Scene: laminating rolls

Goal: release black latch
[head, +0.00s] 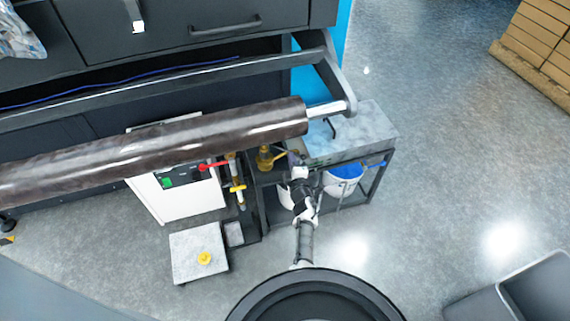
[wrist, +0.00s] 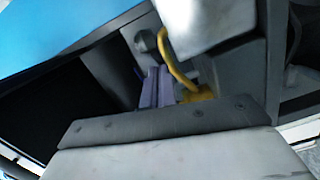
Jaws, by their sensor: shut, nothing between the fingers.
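A small black hooked piece (head: 330,127), which may be the black latch, sits at the left of the grey mottled top of a low bench (head: 372,126). I cannot make it out surely in the wrist view. My gripper (head: 293,158) is at the bench's left front edge, below and left of the black piece and apart from it. In the wrist view its purple-grey fingers (wrist: 155,88) are together and empty. A yellow lever (wrist: 175,60) passes just right of them; its brass fitting (head: 265,160) stands left of my gripper in the head view.
A long dark roll (head: 170,147) spans the left, its shaft end in a grey bracket (head: 349,103) above the bench. Red and yellow valve handles (head: 237,187) are left of my arm. A white bucket (head: 343,178) sits under the bench.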

